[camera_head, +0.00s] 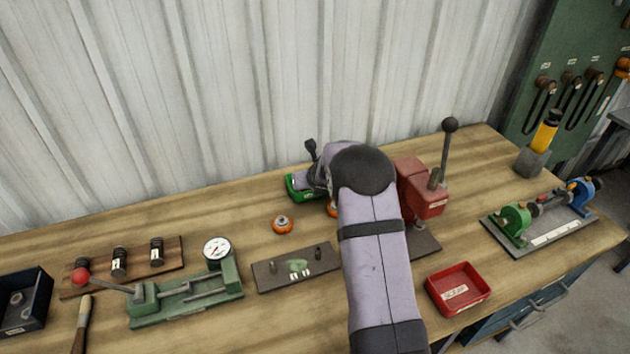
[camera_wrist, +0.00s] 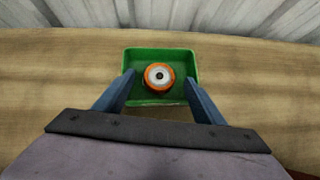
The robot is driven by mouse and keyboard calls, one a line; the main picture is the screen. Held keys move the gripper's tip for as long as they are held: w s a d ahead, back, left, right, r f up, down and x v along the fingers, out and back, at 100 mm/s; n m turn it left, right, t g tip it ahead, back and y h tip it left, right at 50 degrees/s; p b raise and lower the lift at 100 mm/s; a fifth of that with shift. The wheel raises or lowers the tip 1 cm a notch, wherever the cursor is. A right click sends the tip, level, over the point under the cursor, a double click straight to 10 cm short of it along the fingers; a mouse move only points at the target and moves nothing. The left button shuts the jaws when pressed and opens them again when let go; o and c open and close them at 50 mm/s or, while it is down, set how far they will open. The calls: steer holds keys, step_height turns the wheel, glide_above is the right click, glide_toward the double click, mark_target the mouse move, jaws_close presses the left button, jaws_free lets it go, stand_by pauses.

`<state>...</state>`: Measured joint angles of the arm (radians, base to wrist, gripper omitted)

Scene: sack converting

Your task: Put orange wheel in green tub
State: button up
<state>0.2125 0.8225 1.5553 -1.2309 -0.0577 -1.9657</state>
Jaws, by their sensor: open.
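The green tub (camera_wrist: 188,60) sits on the wooden bench near the back wall. In the head view its left end (camera_head: 290,190) shows and my arm hides the rest. In the wrist view an orange wheel (camera_wrist: 148,82) with a pale hub appears inside the tub; its exact height is unclear. My gripper (camera_wrist: 160,80) is open above the tub, with one finger on each side of the wheel and apart from it. A second orange wheel (camera_head: 282,226) lies on the bench in front of the tub. Another orange part (camera_head: 332,210) is mostly hidden by my arm.
A red lever press (camera_head: 422,190) stands right of my arm, with a red tray (camera_head: 458,290) in front. A dark plate (camera_head: 295,268) and a green fixture with a dial (camera_head: 185,298) lie at front left.

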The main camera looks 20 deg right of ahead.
steer(key=d+v, duration=0.1)
steer(key=v, duration=0.8)
steer(key=shift+s+a+r, duration=0.15)
steer(key=shift+a+r, duration=0.05)
steer(key=shift+a, duration=0.35)
steer(key=s+a+f+m+g, duration=0.1)
steer(key=s+a+m+g, duration=0.2)
steer(key=s+m, duration=0.8)
steer(key=s+a+f+m+g, duration=0.1)
steer(key=s+a+m+g, duration=0.2)
steer(key=s+m, duration=0.9)
steer(key=s+a+f+m+g+y, duration=0.1)
steer(key=s+a+m+g, duration=0.2)
steer(key=s+m, duration=0.8)
steer(key=shift+s+a, duration=0.75)
steer(key=shift+a, duration=0.5)
steer(key=shift+r, duration=0.1)
